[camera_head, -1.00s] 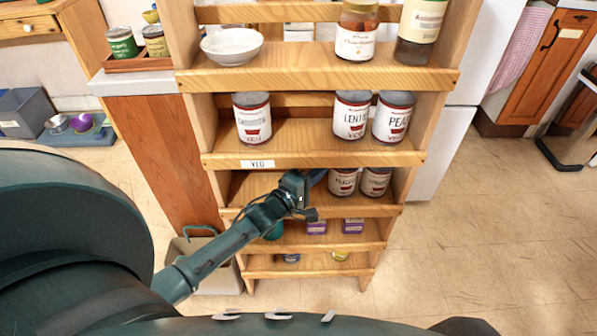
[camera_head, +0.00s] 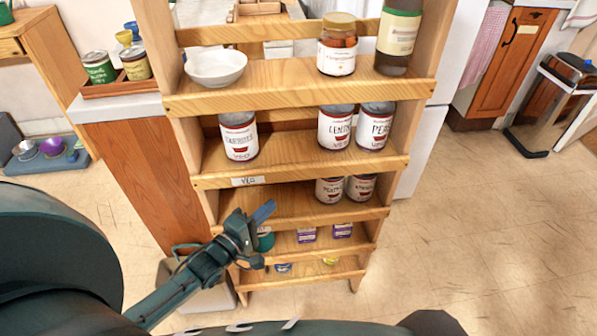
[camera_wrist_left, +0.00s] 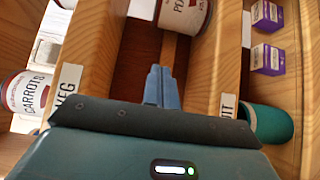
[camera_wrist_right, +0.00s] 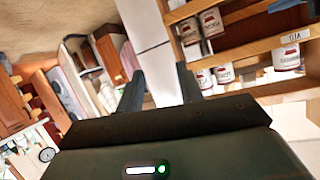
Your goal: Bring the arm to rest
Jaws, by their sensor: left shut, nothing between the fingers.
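My left gripper (camera_head: 263,212) has blue fingers pressed together with nothing between them. It is in front of the left part of the wooden shelf (camera_head: 285,188), at the height of the third board. In the left wrist view its shut fingers (camera_wrist_left: 161,86) point at the shelf, apart from the cans. My right gripper is not clear in the head view. In the right wrist view its two dark fingers (camera_wrist_right: 158,88) stand wide apart with nothing between them, and the shelf shows beyond to the right.
The shelf holds a white bowl (camera_head: 216,68), a jar (camera_head: 337,46), a bottle (camera_head: 398,40) and several cans, such as the carrots can (camera_head: 239,136). The floor (camera_head: 470,250) to the right is clear.

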